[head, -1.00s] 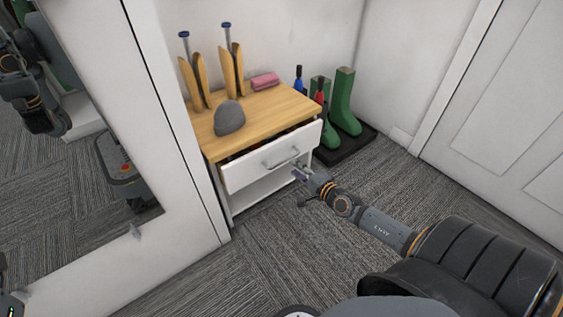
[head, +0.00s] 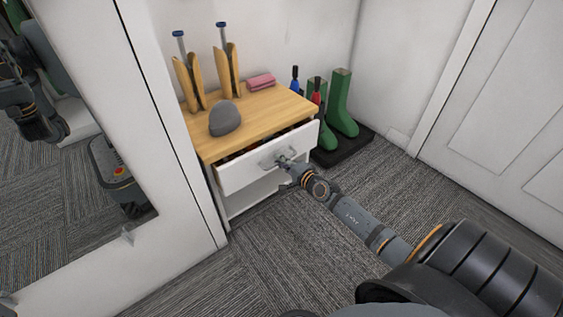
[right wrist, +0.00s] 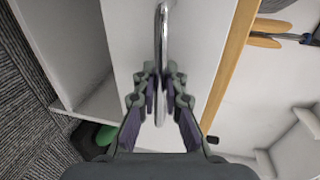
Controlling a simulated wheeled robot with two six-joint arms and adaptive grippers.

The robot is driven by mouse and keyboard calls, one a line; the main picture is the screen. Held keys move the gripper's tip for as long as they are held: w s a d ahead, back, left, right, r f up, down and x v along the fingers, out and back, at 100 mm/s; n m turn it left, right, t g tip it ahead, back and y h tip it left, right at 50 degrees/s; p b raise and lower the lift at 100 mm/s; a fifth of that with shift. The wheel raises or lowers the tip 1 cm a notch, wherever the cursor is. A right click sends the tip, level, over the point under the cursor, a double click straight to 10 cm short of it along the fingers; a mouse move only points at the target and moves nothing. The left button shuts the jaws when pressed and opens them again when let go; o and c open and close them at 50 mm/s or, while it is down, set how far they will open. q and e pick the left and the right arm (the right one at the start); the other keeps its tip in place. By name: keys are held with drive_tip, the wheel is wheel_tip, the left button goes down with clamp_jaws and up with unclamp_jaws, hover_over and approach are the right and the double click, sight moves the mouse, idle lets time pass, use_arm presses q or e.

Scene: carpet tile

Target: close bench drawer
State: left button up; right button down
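The bench (head: 262,108) has a wooden top and a white body, and stands against the wall in the head view. Its white drawer (head: 238,174) is partly open, with a dark gap showing items inside behind the front. The drawer's metal handle (head: 268,162) is on the front panel; it also shows in the right wrist view (right wrist: 162,30). My right gripper (head: 284,161) is at the handle. In the right wrist view its fingers (right wrist: 161,75) are drawn together around the bar, one on each side. My left gripper is not directly in view.
A grey rounded object (head: 225,118), wooden shoe trees (head: 229,70) and a pink cloth (head: 261,82) are on the bench top. Green boots (head: 342,105) stand on a dark tray (head: 352,143) to the right. A mirror (head: 75,190) is at left. Carpet in front is clear.

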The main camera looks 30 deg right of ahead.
sight(274, 154)
drive_tip(key=shift+w, duration=0.1)
idle(0.6)
drive_tip(key=shift+r+b+x, duration=0.2)
drive_tip(key=shift+b+x, duration=0.1)
drive_tip(key=shift+x, duration=0.75)
drive_tip(key=shift+r+b+x, duration=0.2)
drive_tip(key=shift+b+x, duration=0.1)
drive_tip(key=shift+x, duration=0.7)
drive_tip(key=shift+w, duration=0.1)
drive_tip(key=c, duration=1.4)
unclamp_jaws()
